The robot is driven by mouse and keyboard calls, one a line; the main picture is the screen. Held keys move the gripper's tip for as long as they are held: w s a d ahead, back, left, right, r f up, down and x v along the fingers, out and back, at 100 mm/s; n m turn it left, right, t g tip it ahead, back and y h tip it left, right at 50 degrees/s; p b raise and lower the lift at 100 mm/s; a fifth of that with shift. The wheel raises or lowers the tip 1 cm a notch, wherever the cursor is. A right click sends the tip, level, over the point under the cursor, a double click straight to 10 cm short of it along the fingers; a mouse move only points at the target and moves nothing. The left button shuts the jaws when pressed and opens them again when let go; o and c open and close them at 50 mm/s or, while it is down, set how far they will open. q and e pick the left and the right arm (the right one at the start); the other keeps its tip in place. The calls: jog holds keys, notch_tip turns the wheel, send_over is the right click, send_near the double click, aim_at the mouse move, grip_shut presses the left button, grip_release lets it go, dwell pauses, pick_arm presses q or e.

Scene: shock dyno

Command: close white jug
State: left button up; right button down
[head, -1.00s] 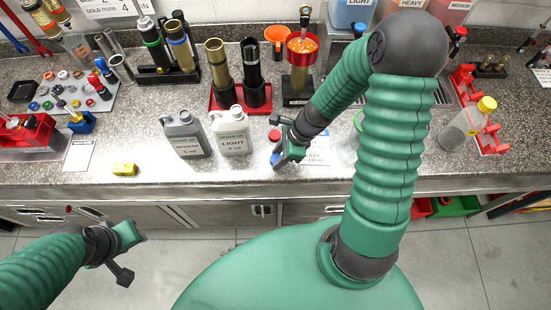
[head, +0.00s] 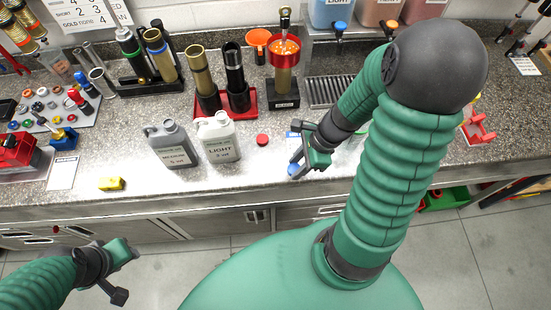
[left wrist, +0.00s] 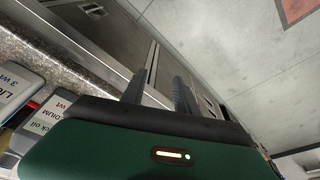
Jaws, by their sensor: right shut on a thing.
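The white jug (head: 219,141), labelled LIGHT, stands upright on the counter in the head view, beside the grey jug (head: 171,146). I cannot tell clearly whether its mouth is covered. A red cap (head: 262,140) lies on the counter to its right. My right gripper (head: 299,163) is over the counter's front part, right of the red cap and apart from the jug. It is shut on a small blue thing (head: 293,169), mostly hidden. My left gripper (head: 128,273) is open and empty in front of the counter; its spread fingers show in the left wrist view (left wrist: 160,92).
A yellow block (head: 111,184) lies near the counter's front edge. Behind the jugs stand a red tray (head: 248,112) with tubes and an orange-filled red cup (head: 285,52) on a post.

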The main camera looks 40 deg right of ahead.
pick_arm(q)
jog(key=shift+f, duration=0.35)
pick_arm(e)
jog(key=s+d, duration=0.3)
jog(key=s, duration=0.3)
jog(key=shift+d+r, duration=0.15)
jog(key=shift+r, duration=0.15)
pick_arm(q)
jog(key=shift+o, duration=0.4)
